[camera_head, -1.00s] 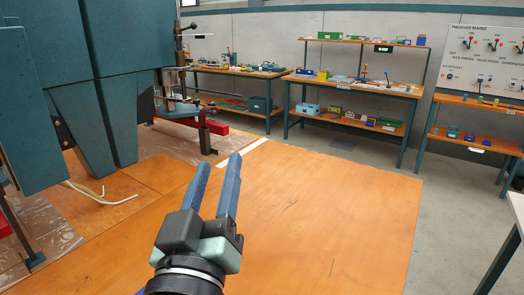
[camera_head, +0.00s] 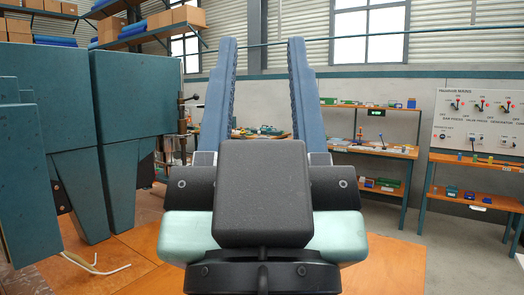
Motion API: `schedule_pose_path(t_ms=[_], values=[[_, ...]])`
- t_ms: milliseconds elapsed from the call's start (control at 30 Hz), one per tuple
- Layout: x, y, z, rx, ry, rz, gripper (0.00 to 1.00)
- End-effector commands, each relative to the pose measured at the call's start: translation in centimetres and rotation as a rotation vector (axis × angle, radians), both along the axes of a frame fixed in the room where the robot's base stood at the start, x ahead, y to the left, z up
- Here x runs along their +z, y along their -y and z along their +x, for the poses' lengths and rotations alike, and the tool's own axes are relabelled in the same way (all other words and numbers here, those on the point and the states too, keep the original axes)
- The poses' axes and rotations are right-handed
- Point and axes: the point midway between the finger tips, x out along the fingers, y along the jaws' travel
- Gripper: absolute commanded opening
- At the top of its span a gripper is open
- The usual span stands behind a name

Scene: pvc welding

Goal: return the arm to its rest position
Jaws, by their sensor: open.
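My gripper (camera_head: 262,55) stands large and close in the middle of the head view. Its two long blue fingers point upward and are wide apart, with nothing between them. The dark palm block and pale green housing below hide the middle of the wooden table (camera_head: 385,270). The gripper is raised above the table and touches nothing that I can see.
Large teal machine panels (camera_head: 135,100) stand at the left, with a pale bent tube (camera_head: 95,268) on the table below. Workbenches with shelves (camera_head: 375,148) and a switch panel (camera_head: 480,122) are along the back wall. The grey floor at right is clear.

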Motion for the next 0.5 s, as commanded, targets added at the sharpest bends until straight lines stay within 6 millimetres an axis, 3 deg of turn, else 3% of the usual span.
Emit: schedule_pose_path(t_ms=[33,500], values=[[1.6,0.0,0.0,0.000,0.000,0.000,0.44],[13.3,-0.1,0.0,0.001,-0.001,-0.001,0.44]])
